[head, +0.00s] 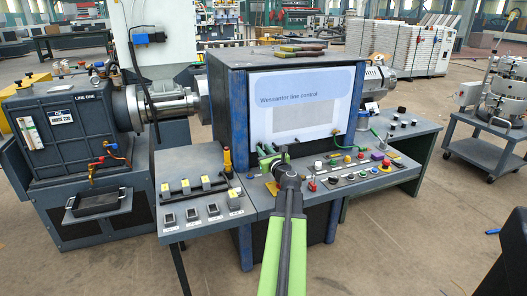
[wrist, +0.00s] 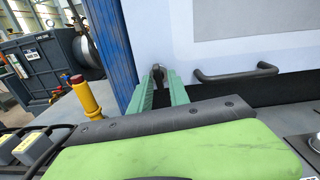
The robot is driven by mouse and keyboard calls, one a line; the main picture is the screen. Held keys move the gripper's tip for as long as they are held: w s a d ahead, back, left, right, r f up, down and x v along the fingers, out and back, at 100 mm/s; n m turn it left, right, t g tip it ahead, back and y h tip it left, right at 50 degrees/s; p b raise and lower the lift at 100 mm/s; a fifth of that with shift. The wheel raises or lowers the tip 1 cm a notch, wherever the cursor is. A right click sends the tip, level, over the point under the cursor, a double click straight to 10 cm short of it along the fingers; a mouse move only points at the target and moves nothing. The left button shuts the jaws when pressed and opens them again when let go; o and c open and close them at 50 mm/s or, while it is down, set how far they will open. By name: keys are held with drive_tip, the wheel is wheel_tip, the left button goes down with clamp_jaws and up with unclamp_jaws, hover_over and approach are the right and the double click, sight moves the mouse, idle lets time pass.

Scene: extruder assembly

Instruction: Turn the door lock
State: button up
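My gripper (head: 274,158) is at the lower left of the white door (head: 291,88) on the control cabinet. In the wrist view my gripper (wrist: 160,82) has its two green fingers apart, pointing at the door. A small dark knob (wrist: 159,76), which looks like the door lock, shows between the fingertips, near the blue cabinet post. Whether the fingers touch it is not clear. In the head view my gripper hides the lock. A dark bar handle (wrist: 236,75) is on the door, right of the fingers.
A desk (head: 330,186) with several buttons and knobs lies below the door. A yellow signal post (head: 227,161) stands left of my gripper and also shows close by in the wrist view (wrist: 87,99). A blue post (wrist: 110,45) edges the cabinet. Green cables hang at the right.

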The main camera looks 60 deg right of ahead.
drive_tip(key=shift+o, duration=0.5)
drive_tip(key=shift+w, duration=0.1)
drive_tip(key=v, duration=0.6)
